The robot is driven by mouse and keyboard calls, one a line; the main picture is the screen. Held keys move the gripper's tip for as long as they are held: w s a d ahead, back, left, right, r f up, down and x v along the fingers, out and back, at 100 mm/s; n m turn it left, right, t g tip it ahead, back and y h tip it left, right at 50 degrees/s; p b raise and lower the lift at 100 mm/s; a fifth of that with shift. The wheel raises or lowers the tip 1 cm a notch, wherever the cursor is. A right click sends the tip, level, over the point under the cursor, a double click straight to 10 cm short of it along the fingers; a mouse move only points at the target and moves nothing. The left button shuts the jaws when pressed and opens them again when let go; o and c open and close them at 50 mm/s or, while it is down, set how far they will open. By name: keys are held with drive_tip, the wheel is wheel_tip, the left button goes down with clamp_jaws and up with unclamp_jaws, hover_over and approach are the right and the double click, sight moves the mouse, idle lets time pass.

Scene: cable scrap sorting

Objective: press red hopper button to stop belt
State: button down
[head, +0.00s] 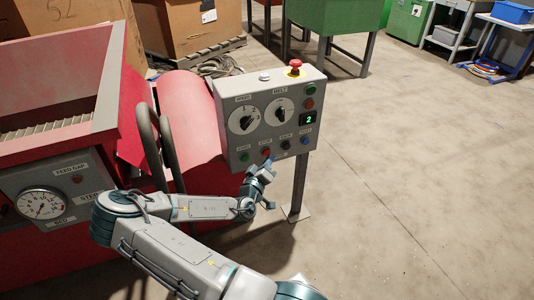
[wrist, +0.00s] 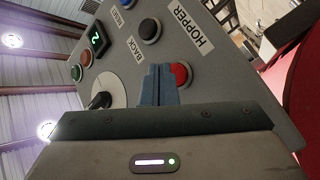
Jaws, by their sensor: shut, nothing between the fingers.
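A grey control panel (head: 265,115) stands on a post, with a row of small buttons along its lower front. A red button (head: 266,152) sits in that row; it also shows in the wrist view (wrist: 181,74), with a HOPPER label (wrist: 190,33) nearby. My gripper (head: 268,168) is in front of the panel, just below this row. In the wrist view its fingers (wrist: 157,80) are shut and empty, with their tips beside the red button and partly over its edge. I cannot tell whether they touch it.
A red mushroom button (head: 295,66) is on top of the panel. A second red button (head: 309,103) is on its right side, under a green one. A dark button (wrist: 150,30) is close to the fingertips.

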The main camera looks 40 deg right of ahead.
drive_tip(key=shift+s, duration=0.15)
drive_tip(key=s, duration=0.2)
drive_tip(key=s+a, duration=0.1)
drive_tip(key=s, duration=0.1)
drive_tip(key=shift+s+a, duration=0.1)
drive_tip(key=shift+s, duration=0.2)
drive_tip(key=shift+p, duration=0.45)
idle(0.4)
